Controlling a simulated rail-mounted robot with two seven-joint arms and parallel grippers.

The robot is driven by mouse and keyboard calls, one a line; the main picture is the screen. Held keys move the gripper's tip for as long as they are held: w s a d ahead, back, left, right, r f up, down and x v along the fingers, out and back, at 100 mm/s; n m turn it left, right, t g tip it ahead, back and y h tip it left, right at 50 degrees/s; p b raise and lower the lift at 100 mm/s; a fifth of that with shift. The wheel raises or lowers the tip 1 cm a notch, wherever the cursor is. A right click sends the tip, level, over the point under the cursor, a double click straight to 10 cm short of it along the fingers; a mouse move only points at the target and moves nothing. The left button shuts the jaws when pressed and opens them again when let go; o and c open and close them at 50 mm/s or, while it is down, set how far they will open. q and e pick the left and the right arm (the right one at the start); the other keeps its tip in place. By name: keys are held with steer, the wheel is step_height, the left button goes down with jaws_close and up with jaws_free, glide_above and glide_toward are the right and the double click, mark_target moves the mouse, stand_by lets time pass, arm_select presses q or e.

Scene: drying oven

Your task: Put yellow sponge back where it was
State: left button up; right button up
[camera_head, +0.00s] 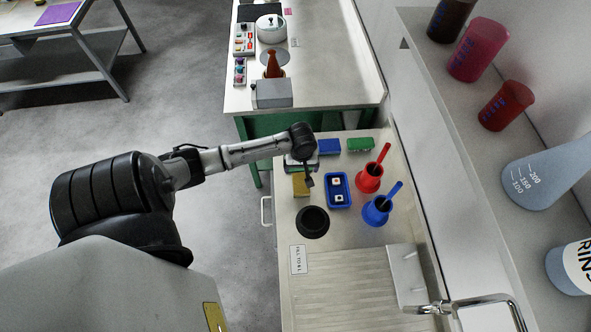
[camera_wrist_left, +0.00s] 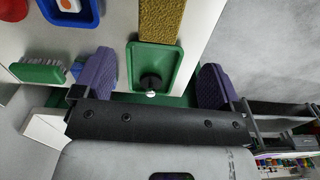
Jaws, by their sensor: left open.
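The yellow sponge (camera_head: 301,185) lies on the counter near its left edge, left of the blue tray. In the left wrist view the sponge (camera_wrist_left: 162,18) is at the top, its end meeting the rim of a green tray (camera_wrist_left: 172,60); I cannot tell whether it touches the rim. The green tray holds a small dark object with a pale tip (camera_wrist_left: 150,84). My left gripper (camera_wrist_left: 157,82) is open, its two purple-grey fingers apart on either side of the green tray, with no sponge between them. In the head view my wrist hides most of that tray. My right gripper is out of view.
A blue tray (camera_head: 338,204) with white pieces, a red holder (camera_head: 369,178), a blue holder (camera_head: 376,211) and a black bowl (camera_head: 312,222) stand nearby. A blue block (camera_head: 329,146) and green brush (camera_head: 360,144) lie behind. A sink tap (camera_head: 470,303) and shelf (camera_head: 470,130) border the right.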

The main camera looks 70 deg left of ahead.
arm_select(q)
steer(key=s+d+m+t, duration=0.1)
steer(key=s+d+m, duration=0.35)
steer(key=d, duration=0.35)
steer(key=s+d+m+t, duration=0.1)
steer(key=s+d+m, duration=0.35)
steer(key=d, duration=0.25)
steer(key=s+d+r+m+t, duration=0.1)
steer(key=s+d+r+m, duration=0.5)
steer(key=r, duration=0.2)
steer(key=shift+d+r+m+t, duration=0.15)
steer(key=shift+d+m+t, duration=0.15)
